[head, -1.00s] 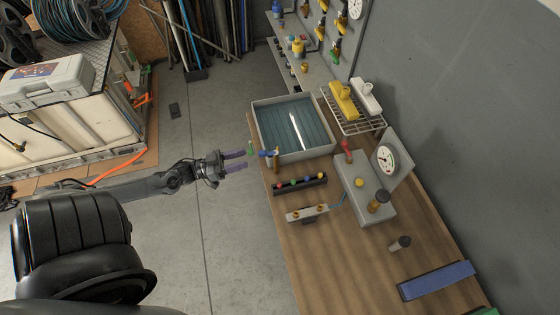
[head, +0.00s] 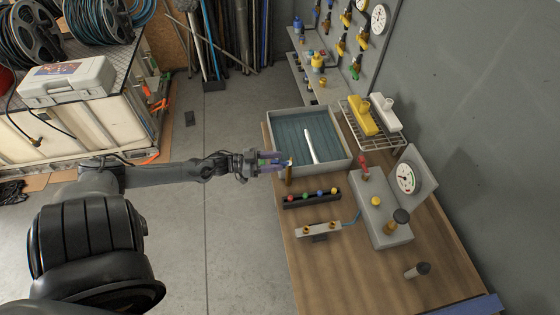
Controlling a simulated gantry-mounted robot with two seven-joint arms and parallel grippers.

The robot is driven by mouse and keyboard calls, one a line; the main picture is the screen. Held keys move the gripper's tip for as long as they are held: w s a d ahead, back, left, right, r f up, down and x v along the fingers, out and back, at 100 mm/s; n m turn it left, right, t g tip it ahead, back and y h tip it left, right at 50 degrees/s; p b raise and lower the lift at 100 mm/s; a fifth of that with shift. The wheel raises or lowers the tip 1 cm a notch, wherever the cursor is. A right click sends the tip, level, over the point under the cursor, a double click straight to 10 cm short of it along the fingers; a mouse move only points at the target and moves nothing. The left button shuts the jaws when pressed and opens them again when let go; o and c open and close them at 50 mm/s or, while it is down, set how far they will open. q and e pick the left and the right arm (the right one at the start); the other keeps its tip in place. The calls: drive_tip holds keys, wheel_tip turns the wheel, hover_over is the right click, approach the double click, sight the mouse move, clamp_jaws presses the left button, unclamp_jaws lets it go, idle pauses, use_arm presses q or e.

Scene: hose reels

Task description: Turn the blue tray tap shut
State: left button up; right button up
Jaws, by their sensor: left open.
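The grey tray (head: 345,158) stands at the far left end of the wooden bench, with a bluish-green inside and a bright streak in it. Its tap (head: 289,175) is at the tray's near left corner, a brass body with a small blue handle mostly hidden by my fingers. My left gripper (head: 276,162) reaches in from the left, its purple fingers open at the tap's handle, one on each side as far as I can see. I cannot tell whether they touch it. My right gripper is not in view.
A black rack with coloured knobs (head: 312,199) and a metal manifold (head: 318,229) lie near the tap. A grey box with a gauge (head: 407,178) stands to the right. A wire rack (head: 372,137) holds yellow and white bottles. Bare wood lies at the front.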

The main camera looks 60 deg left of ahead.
use_arm(q)
drive_tip(key=shift+x, duration=1.15)
clamp_jaws()
